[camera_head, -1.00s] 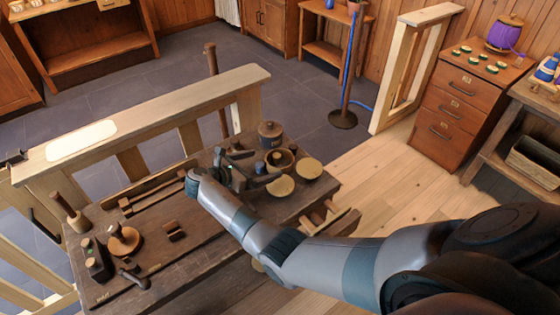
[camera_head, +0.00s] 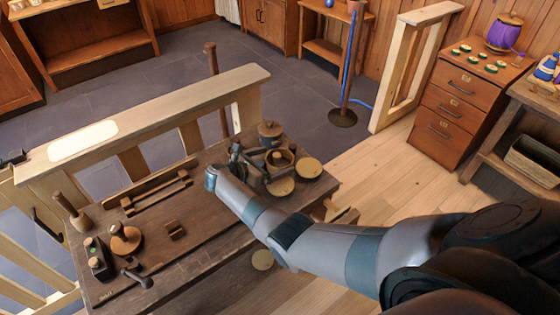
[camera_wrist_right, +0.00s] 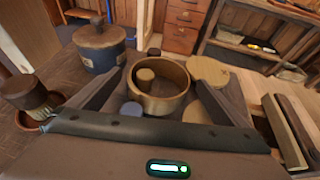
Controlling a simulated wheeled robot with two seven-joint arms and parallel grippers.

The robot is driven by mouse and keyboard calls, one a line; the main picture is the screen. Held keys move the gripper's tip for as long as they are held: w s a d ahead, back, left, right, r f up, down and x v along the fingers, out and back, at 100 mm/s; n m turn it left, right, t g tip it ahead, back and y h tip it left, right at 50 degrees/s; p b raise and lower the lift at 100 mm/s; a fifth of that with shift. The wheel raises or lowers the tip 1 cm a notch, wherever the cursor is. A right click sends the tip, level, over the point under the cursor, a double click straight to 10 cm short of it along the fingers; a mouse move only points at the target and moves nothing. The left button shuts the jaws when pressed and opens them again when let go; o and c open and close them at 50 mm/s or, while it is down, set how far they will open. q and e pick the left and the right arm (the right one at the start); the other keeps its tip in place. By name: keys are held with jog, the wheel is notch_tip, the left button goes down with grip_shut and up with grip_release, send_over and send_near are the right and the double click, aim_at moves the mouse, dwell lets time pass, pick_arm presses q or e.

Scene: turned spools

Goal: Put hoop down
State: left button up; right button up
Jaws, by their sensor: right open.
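The hoop, a tan round band (camera_wrist_right: 160,92), stands on the dark workbench around a small round-topped wooden piece (camera_wrist_right: 146,75). The hoop also shows in the head view (camera_head: 280,158). My right gripper (camera_wrist_right: 163,77) is open, its two dark fingers spread on either side of the hoop. In the head view, the right gripper (camera_head: 266,160) reaches over the bench from the left of the hoop. Whether the fingers touch the hoop I cannot tell. My left gripper is not in view.
A lidded blue-grey pot (camera_wrist_right: 100,46) stands behind the hoop on the workbench (camera_head: 200,255). A small blue piece (camera_wrist_right: 131,109) is near the hoop's front. Wooden tools lie at the bench's left.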

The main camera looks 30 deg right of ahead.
jog(key=shift+w+d+f, duration=0.1)
jog(key=shift+d, duration=0.15)
jog(key=c, duration=1.2)
jog(key=shift+r, duration=0.95)
notch_tip(320, 180, up, 2)
jog(key=shift+r, duration=0.1)
jog(key=s+d+r, duration=0.1)
jog(key=s+r, duration=0.1)
jog(key=s, duration=0.1)
jog(key=s+d+r, duration=0.2)
jog(key=s, duration=0.2)
jog(key=s+d+r, duration=0.2)
jog(key=s+r, duration=0.1)
jog(key=shift+s, duration=0.3)
